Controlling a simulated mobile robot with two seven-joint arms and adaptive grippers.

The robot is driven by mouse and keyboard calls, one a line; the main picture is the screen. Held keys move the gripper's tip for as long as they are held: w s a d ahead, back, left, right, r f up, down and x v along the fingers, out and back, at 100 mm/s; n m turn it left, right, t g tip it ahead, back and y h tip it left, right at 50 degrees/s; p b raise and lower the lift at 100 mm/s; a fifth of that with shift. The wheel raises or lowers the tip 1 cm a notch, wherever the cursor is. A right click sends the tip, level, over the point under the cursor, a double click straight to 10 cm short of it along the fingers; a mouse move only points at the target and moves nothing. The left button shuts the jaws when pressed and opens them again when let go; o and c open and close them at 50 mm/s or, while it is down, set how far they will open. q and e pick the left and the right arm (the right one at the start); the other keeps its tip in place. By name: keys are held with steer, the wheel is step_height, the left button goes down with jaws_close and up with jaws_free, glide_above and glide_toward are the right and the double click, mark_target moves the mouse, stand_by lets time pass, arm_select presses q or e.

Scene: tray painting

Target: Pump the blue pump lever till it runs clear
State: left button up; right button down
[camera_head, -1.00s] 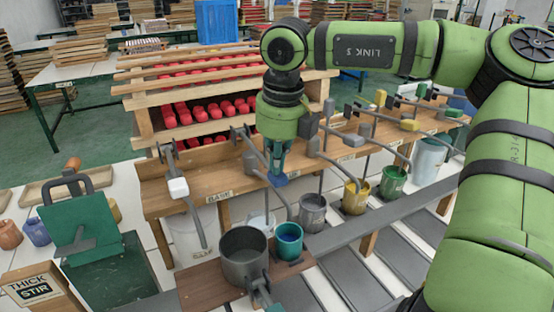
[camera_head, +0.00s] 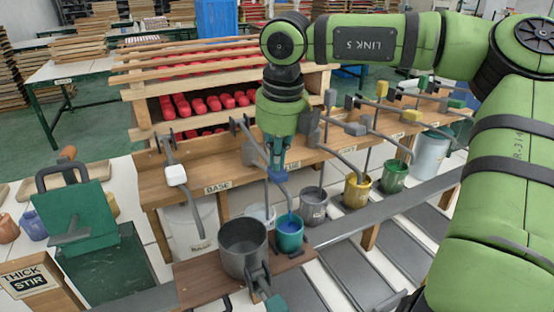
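My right gripper (camera_head: 278,166) points down with its fingers close together, its tips at the blue knob of the pump lever (camera_head: 278,177). Whether the fingers clasp the knob or only press on it is unclear. A grey spout (camera_head: 288,195) runs from there down to a teal cup (camera_head: 289,240), which has bright blue paint (camera_head: 289,222) inside. The cup stands on a brown board (camera_head: 205,279) beside a dark grey pot (camera_head: 243,253).
Other pump levers line the wooden bench (camera_head: 205,183), including a white-knobbed one (camera_head: 176,175) at left. A grey cup (camera_head: 313,209), yellow cup (camera_head: 356,192) and green cup (camera_head: 394,177) stand right. A green box (camera_head: 108,270) stands left.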

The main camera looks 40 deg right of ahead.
step_height(320, 180, up, 9)
steer(key=p, duration=0.5)
steer(key=shift+f, duration=0.15)
stand_by(0.6)
